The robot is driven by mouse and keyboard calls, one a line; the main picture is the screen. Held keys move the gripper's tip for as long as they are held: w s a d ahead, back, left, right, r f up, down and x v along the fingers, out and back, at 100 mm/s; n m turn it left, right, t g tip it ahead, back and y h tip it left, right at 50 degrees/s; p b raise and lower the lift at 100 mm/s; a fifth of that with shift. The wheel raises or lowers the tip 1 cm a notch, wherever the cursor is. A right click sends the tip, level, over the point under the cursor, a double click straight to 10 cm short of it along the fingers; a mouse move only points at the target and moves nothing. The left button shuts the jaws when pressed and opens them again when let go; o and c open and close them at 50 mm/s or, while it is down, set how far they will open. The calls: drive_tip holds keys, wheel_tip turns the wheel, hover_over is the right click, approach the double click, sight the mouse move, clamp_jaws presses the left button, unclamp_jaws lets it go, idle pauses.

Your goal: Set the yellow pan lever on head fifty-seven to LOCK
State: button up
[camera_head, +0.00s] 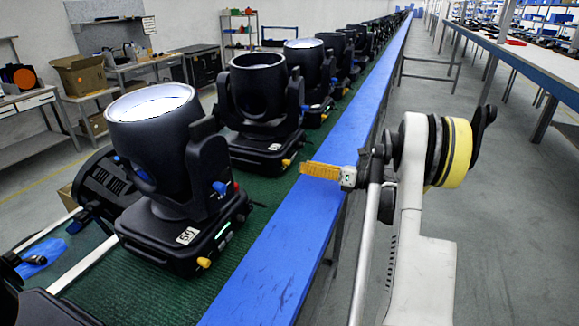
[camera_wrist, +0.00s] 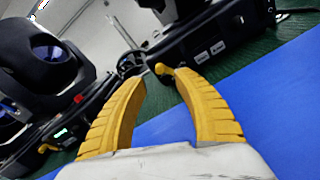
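My gripper (camera_wrist: 159,77) is open and empty, its two yellow fingers spread in the wrist view. A small yellow lever (camera_wrist: 161,69) shows just beyond the fingertips, close to the right one; I cannot tell whether they touch. It sits on a dark head base (camera_wrist: 190,42) with two white labels too small to read. In the head view my gripper (camera_head: 321,171) is over the blue strip, right of a black head (camera_head: 258,115) with a yellow lever (camera_head: 286,162). That head's label is unreadable, so I cannot confirm fifty-seven. LOCK markings cannot be made out.
A nearer head (camera_head: 160,150) labelled 50 has its own yellow lever (camera_head: 204,263); more heads recede in a row on green matting. A blue strip (camera_head: 290,250) edges the bench. Another head's yellow lever (camera_wrist: 46,148) shows at left in the wrist view. The right aisle is clear.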

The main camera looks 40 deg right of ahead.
drive_tip(key=b+x, duration=0.1)
drive_tip(key=x, duration=0.5)
clamp_jaws()
